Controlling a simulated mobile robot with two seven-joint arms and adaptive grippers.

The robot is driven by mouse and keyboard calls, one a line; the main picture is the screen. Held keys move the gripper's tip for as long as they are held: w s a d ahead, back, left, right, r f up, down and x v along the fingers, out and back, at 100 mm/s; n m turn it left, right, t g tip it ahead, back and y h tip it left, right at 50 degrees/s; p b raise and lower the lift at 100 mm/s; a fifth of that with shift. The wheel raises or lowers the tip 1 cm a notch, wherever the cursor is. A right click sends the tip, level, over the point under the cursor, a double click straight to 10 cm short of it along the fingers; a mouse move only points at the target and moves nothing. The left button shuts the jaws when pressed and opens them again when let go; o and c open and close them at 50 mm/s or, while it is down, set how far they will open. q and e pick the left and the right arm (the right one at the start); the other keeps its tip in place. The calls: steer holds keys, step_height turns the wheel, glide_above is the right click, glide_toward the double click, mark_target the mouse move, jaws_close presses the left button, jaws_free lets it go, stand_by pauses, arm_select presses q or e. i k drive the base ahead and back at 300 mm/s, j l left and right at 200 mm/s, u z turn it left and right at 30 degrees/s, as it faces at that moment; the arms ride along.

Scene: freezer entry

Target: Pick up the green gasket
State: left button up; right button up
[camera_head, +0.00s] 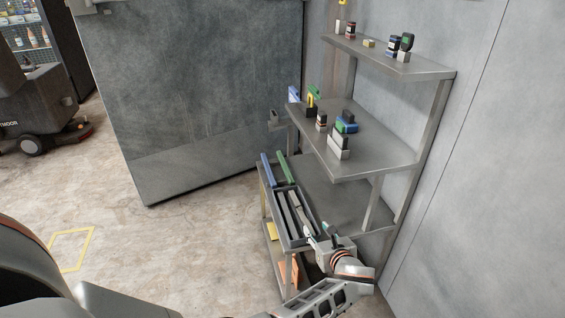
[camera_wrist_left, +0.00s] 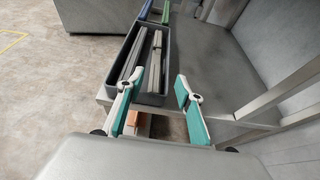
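A long green strip, which looks like the green gasket (camera_head: 283,167), stands up at the far end of the lower cart, right of a similar blue strip (camera_head: 267,169). The near part of the green gasket shows at the top edge of the left wrist view (camera_wrist_left: 167,12). My left gripper (camera_head: 318,236) is at the near end of the grey tray (camera_head: 278,220), well short of the green gasket. In the left wrist view its two teal-padded fingers (camera_wrist_left: 159,88) are apart with nothing between them. My right gripper is not in view.
The tray holds several grey strips (camera_head: 291,214). A metal shelf (camera_head: 385,158) with small boxes and tools overhangs the cart's right side, with a higher shelf (camera_head: 420,70) above. A large grey panel (camera_head: 190,90) stands behind. The floor at left is open.

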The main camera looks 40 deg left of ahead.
mark_target(291, 179)
steer(key=i+j, duration=0.15)
steer(key=j, duration=0.2)
steer(key=i+j, duration=0.35)
steer(key=j, duration=0.3)
steer(key=i+j, duration=0.15)
steer(key=j, duration=0.15)
steer(key=i+j, duration=0.1)
steer(key=j, duration=0.5)
steer(key=i, duration=0.05)
